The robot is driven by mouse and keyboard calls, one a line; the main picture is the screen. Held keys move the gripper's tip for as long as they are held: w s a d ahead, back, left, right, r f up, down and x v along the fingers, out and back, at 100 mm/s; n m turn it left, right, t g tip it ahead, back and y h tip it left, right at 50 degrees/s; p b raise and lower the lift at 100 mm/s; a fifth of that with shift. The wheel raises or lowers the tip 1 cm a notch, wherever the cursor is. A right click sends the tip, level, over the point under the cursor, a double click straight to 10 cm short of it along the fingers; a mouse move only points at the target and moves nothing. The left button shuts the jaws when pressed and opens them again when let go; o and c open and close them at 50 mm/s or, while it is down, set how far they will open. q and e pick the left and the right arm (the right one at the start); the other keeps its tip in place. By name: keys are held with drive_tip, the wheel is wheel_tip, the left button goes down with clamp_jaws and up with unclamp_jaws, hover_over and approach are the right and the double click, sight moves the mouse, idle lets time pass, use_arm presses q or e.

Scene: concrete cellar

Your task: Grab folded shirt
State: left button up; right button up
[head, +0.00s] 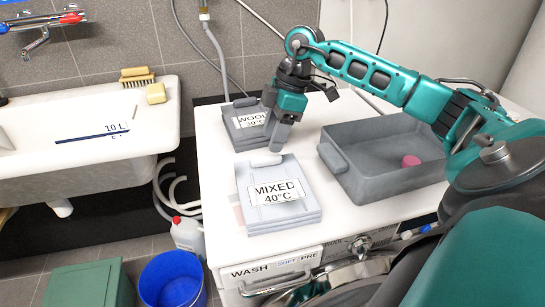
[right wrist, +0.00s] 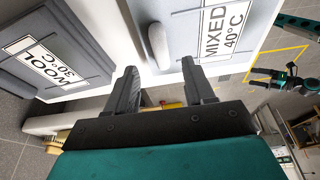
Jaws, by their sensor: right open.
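No thing in view shows clearly as a folded shirt. A flat, layered grey stack (head: 262,220) with a "MIXED 40°C" label lies at the front left of the white top; it also shows in the right wrist view (right wrist: 200,20). A darker grey stack (head: 238,135) labelled "WOOL 30°C" lies behind it and shows in the wrist view (right wrist: 75,30).
A deep grey tray (head: 345,178) with a small pink thing (head: 411,161) stands right of the stacks. Left are a sink (head: 125,145), a blue bucket (head: 172,283), a green box (head: 85,285) and a white bottle (head: 187,235). A narrow strip between stacks and tray is clear.

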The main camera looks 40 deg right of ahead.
sight(267, 156)
drive_tip(key=shift+x, duration=2.8)
drive_tip(key=shift+s, duration=0.15)
drive_tip(key=shift+c, duration=0.4)
clamp_jaws()
